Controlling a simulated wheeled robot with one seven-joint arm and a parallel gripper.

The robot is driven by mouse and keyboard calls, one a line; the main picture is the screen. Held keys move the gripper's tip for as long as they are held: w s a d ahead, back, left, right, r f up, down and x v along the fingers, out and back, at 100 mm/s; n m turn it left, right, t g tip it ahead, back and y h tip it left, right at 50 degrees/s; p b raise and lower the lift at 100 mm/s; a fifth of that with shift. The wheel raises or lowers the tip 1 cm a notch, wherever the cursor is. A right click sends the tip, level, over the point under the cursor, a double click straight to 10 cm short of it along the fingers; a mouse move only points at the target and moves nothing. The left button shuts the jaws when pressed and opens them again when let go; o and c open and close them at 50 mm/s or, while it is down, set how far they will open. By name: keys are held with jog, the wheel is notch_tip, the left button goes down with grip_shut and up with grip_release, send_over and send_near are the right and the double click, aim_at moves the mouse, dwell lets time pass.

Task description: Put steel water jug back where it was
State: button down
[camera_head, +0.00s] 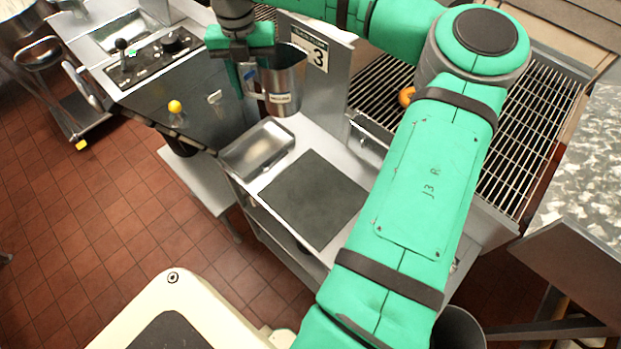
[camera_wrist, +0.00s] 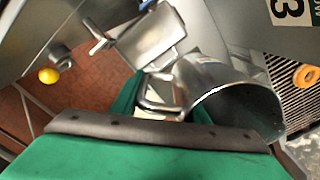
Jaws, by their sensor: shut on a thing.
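The steel water jug (camera_head: 282,82) hangs upright, or nearly so, below my gripper (camera_head: 250,84) in the head view, with a small label on its side. My gripper is shut on the jug's handle, on the jug's left side. In the wrist view the jug (camera_wrist: 222,92) shows its open mouth to the right, with its handle between the green fingers (camera_wrist: 150,100). The jug is above the steel counter, behind a shallow steel tray (camera_head: 258,148). Whether its base touches anything is hard to tell.
A dark mat (camera_head: 312,197) lies on the counter in front of the tray. An upright panel marked 3 (camera_head: 318,60) stands just right of the jug. A wire conveyor (camera_head: 535,110) with an orange ring (camera_head: 406,96) is beyond it. A yellow knob (camera_head: 175,106) stands at left.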

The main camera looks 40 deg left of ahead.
jog(key=s+d+f+n, duration=0.2)
jog(key=s+d+f, duration=0.35)
jog(key=s, duration=0.45)
jog(key=s+d+f+n, duration=0.35)
jog(key=s+d, duration=0.25)
jog(key=s, duration=0.4)
jog(key=shift+m, duration=0.45)
jog(key=w+d+f, duration=0.1)
jog(key=w+f, duration=0.3)
jog(key=w+d+f, duration=0.1)
jog(key=w+f, duration=0.3)
jog(key=w, duration=0.1)
jog(key=w+d+f, duration=0.2)
jog(key=w+f, duration=0.2)
jog(key=shift+w+f, duration=0.25)
jog(key=shift+f, duration=0.1)
jog(key=shift+s+a+f, duration=0.1)
jog(key=shift+s+f, duration=0.05)
jog(key=shift+f, duration=0.15)
jog(key=shift+f, duration=0.1)
